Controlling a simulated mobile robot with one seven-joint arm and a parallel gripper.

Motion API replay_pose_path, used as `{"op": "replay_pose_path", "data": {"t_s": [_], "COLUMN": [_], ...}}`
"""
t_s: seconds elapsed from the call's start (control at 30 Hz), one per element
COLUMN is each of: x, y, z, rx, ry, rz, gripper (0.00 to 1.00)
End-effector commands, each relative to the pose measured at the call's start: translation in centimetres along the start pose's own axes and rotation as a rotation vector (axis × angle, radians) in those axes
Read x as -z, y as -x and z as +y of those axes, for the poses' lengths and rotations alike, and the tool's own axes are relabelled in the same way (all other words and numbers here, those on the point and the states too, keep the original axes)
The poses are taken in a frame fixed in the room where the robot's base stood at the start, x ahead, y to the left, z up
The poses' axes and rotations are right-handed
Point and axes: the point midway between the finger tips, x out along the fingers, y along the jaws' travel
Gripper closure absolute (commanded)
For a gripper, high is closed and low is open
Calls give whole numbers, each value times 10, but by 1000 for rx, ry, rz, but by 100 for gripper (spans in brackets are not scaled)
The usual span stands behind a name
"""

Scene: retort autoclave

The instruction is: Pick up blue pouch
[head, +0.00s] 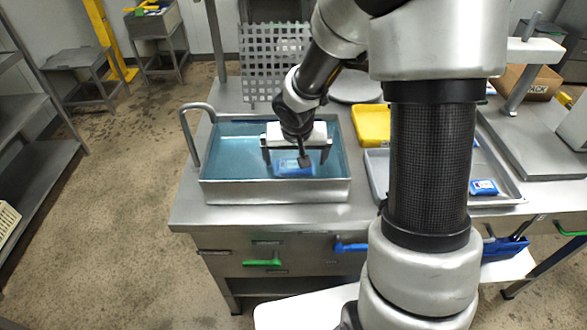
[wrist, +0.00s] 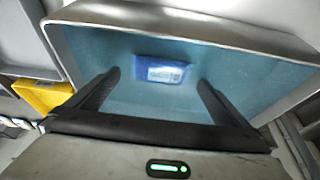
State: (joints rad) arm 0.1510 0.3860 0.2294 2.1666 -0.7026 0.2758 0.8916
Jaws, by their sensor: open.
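A blue pouch (head: 294,167) with a pale label lies in the water-filled metal basin (head: 275,192) on the bench. My gripper (head: 298,156) is over the basin, with its fingers pointing down on either side of the pouch in the head view. In the wrist view the gripper (wrist: 158,88) is open and empty, and the pouch (wrist: 162,74) shows beyond and between the fingertips. I cannot tell how far the fingertips are above it. A second blue pouch (head: 484,187) lies in the metal tray at the right.
A perforated panel (head: 270,60) stands behind. My arm blocks part of the bench.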

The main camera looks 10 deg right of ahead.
Motion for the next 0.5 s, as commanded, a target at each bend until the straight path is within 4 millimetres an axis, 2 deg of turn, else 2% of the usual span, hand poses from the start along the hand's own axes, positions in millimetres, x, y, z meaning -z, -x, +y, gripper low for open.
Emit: {"op": "replay_pose_path", "data": {"t_s": [0.17,0.4,0.5], "x": [0,3,3], "y": [-13,-49,-55], "z": [-1,-2,-2], "rx": [0,-1,-1], "ry": [1,1,1], "rz": [-2,0,1], "gripper": [0,0,0]}}
